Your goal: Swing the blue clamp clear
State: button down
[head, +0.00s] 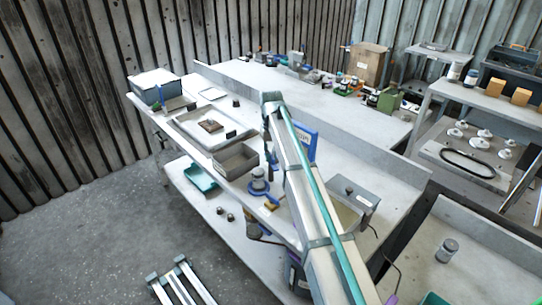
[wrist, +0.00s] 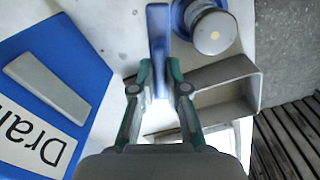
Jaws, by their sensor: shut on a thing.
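The blue clamp (wrist: 157,28) shows in the wrist view as an upright blue bar, its lower end between my fingertips. My gripper (wrist: 159,68) is shut on this bar. Beside it on the right is a grey round housing (wrist: 213,30) with a blue band around its side. In the head view the housing (head: 259,181) stands on the bench with blue at its base. My arm hides most of the grip there, and I cannot make out the clamp apart from that blue.
A blue board with a lettered label (wrist: 75,62) is left of my gripper in the wrist view. An open grey bin (head: 237,160) stands close behind the housing, and a grey box (head: 353,194) is to the right. A teal tray (head: 201,177) sits on the lower shelf.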

jog(key=shift+n, duration=2)
jog(key=c, duration=1.2)
grip_release()
notch_tip(320, 180, up, 12)
jog(key=shift+b, duration=0.3)
